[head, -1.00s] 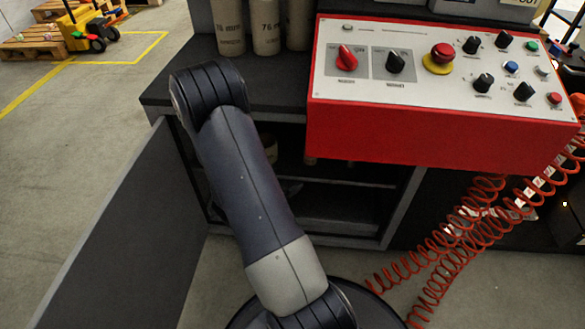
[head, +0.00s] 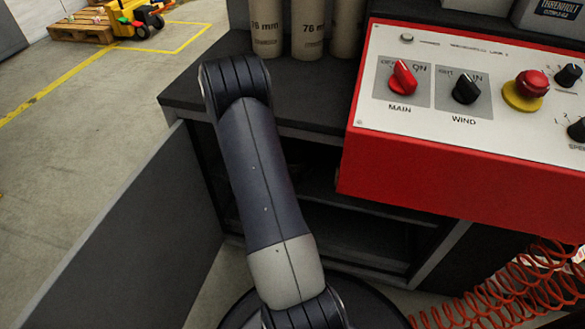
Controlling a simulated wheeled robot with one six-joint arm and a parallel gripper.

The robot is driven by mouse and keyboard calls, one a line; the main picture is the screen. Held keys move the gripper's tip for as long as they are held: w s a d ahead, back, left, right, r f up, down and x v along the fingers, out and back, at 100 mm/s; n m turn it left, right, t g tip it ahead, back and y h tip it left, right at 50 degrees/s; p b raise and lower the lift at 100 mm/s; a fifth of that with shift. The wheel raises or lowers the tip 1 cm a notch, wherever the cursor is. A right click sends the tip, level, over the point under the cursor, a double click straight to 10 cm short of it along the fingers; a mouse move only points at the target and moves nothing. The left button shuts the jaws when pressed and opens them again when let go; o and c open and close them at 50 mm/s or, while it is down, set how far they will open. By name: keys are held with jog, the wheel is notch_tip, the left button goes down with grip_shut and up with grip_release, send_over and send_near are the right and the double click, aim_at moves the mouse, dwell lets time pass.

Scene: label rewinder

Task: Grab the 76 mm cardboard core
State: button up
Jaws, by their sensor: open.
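Several upright cardboard cores stand at the back of the dark bench top (head: 200,88) in the head view. The tops of the cores are cut off by the frame's upper edge. My arm rises in front of the bench, its upper joint overlapping the bench's front edge, left of the cores. My gripper is not in view.
A red control box (head: 440,185) with knobs and a red stop button (head: 529,86) fills the right. Below the bench is an open cupboard (head: 350,235) with its grey door (head: 130,240) swung out left. Coiled red hoses (head: 500,300) hang lower right.

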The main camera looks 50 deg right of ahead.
jog(key=shift+w+d+f, duration=0.1)
jog(key=shift+d+f, duration=0.15)
jog(key=shift+d, duration=0.4)
jog(key=shift+c, duration=0.4)
jog(key=c, duration=0.9)
